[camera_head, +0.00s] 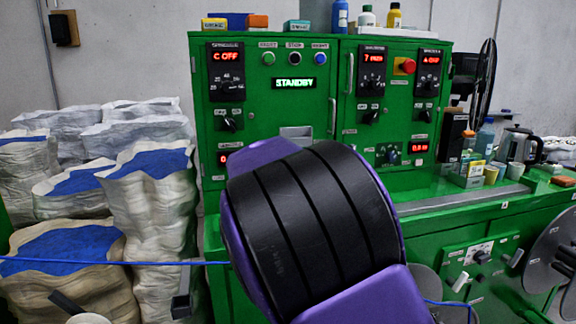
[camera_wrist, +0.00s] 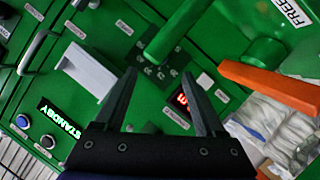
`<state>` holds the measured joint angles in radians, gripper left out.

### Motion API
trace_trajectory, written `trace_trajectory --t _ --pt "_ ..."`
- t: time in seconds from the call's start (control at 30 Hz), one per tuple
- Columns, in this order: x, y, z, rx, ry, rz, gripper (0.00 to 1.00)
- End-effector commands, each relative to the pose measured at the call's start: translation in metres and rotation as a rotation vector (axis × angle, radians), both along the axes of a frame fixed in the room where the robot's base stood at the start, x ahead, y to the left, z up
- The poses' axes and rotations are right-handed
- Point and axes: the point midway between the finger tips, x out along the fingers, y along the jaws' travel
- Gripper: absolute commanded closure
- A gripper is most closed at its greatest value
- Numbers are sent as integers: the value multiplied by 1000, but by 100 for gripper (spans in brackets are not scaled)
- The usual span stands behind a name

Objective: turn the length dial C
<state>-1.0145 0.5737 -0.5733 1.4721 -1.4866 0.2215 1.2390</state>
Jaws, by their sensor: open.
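My gripper (camera_wrist: 161,80) is open and empty in the wrist view, its two dark fingers pointing at the green machine. Between and beyond the fingertips is a dark dial plate (camera_wrist: 158,72) with small markings. A green cylinder (camera_wrist: 172,30) crosses in front of it, and I cannot make out the knob clearly. A red-lit display (camera_wrist: 181,98) is beside the plate. This seems to be the lower left dial, but its label is unreadable. In the head view my arm hides that dial and my gripper; only part of its red display (camera_head: 222,158) shows.
The STANDBY screen (camera_head: 294,83) and push buttons are above. Another dial (camera_head: 390,153) is at the lower right of the cabinet. A white box-like part (camera_wrist: 85,70) and an orange bar (camera_wrist: 270,90) are near my fingers. Sacks (camera_head: 150,190) stand at left; a blue cable (camera_head: 120,262) crosses them.

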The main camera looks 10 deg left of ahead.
Motion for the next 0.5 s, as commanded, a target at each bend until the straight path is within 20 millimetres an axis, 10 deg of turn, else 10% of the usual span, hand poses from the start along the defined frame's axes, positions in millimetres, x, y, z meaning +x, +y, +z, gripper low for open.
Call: trace_trajectory --t 0.5 --pt "73 12 -21 -3 0 0 28"
